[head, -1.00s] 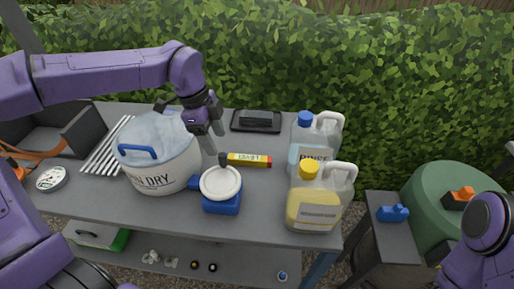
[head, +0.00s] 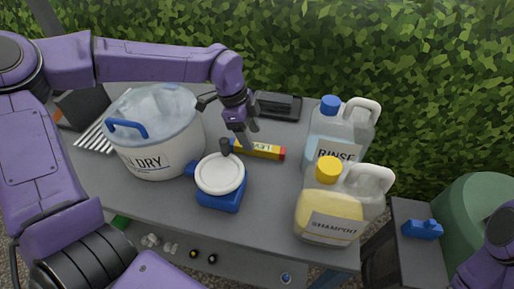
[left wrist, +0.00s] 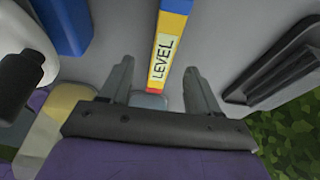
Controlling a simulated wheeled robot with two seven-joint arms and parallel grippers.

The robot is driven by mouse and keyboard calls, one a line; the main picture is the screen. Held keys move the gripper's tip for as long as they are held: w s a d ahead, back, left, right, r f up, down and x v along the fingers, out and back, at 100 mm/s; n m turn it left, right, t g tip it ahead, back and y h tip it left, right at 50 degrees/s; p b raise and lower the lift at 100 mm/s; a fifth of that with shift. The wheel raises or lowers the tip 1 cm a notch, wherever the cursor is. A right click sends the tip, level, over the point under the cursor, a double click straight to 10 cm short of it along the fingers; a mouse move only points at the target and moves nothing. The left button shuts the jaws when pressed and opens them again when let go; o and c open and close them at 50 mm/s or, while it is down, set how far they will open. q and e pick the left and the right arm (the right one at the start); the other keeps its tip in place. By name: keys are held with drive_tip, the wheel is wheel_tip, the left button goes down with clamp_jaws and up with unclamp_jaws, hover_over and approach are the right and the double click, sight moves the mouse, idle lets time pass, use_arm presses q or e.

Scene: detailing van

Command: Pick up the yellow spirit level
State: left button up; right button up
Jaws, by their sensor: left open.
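The yellow spirit level (head: 262,151) lies flat on the grey table, with a pale LEVEL label and a red end at its right. In the left wrist view the level (left wrist: 168,48) runs up from between the fingers, with a blue part near the top. My left gripper (head: 244,137) is open and just above the level, near its left part. In the left wrist view the open fingers (left wrist: 155,85) stand on either side of the level's line. I cannot tell the exact height. My right gripper is out of view; only part of my right arm shows.
A blue polisher with a white pad (head: 220,174) stands close in front of the level. A DRY bucket (head: 158,148) is at left. RINSE (head: 334,137) and SHAMPOO (head: 327,217) jugs stand at right. A black tray (head: 278,106) lies behind.

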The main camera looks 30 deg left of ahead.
sight(256, 146)
use_arm(q)
drive_tip(key=x, duration=0.4)
drive_tip(key=shift+w+d+f, duration=0.1)
drive_tip(key=shift+w+f, duration=0.1)
drive_tip(key=shift+f, duration=0.05)
drive_tip(key=shift+r, duration=0.1)
clamp_jaws()
